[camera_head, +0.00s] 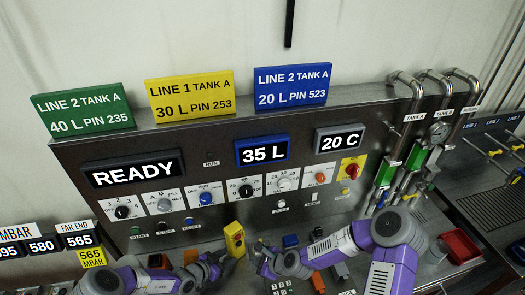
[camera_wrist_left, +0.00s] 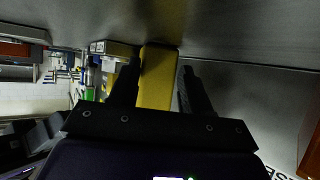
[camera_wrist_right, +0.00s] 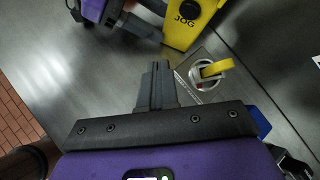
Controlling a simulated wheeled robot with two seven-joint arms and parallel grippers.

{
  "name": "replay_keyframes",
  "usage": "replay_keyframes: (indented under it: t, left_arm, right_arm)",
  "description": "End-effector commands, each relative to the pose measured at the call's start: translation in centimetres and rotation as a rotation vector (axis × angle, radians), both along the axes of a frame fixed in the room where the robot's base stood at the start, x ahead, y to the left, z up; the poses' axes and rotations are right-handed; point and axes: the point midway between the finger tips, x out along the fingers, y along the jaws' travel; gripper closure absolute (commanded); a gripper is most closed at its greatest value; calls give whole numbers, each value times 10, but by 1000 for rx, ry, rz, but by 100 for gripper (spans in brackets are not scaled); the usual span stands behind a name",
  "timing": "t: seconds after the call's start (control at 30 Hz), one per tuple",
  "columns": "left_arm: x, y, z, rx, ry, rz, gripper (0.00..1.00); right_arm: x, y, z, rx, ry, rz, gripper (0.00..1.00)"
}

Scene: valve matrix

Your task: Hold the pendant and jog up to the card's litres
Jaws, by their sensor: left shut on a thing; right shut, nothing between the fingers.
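The yellow pendant (camera_head: 234,238) is upright in front of the panel. My left gripper (camera_head: 228,258) is shut on it; in the left wrist view the pendant (camera_wrist_left: 158,78) is between the fingers. In the right wrist view the pendant (camera_wrist_right: 190,28) shows the word JOG. My right gripper (camera_wrist_right: 158,72) is shut and empty, just right of the pendant in the head view (camera_head: 262,254). Three cards stand on the panel: green (camera_head: 82,110) "40 L PIN 235", yellow (camera_head: 190,94) "30 L PIN 253", blue (camera_head: 292,86) "20 L PIN 523". The blue-framed display (camera_head: 262,150) reads 35 L.
Other displays read READY (camera_head: 132,172) and 20 C (camera_head: 340,139). A row of knobs crosses the panel. A yellow and white ring-shaped item (camera_wrist_right: 210,70) is near the pendant. Pipes with green-marked valves (camera_head: 417,157) and a red bin (camera_head: 460,246) are at right.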

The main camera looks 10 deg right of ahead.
Motion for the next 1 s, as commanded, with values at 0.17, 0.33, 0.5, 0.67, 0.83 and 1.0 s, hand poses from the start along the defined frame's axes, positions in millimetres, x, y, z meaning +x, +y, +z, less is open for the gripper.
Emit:
replay_keyframes:
  t: [0.17, 0.33, 0.5, 0.67, 0.83, 1.0]
  left_arm:
    - [0, 0, 0, -1, -1, 1, 70]
    - [0, 0, 0, -1, -1, 1, 70]
    - [0, 0, 0, -1, -1, 1, 70]
    - [0, 0, 0, -1, -1, 1, 70]
    - [0, 0, 0, -1, -1, 1, 70]
    - [0, 0, 0, -1, -1, 1, 70]
  right_arm:
    - [0, 0, 0, 0, 0, 0, 100]
    - [0, 0, 0, 0, 0, 0, 100]
    - [0, 0, 0, 0, 0, 0, 100]
    - [0, 0, 0, 0, 0, 0, 100]
    - [-1, -1, 0, 0, 1, 1, 100]
    - [-17, -13, 0, 2, 8, 12, 100]
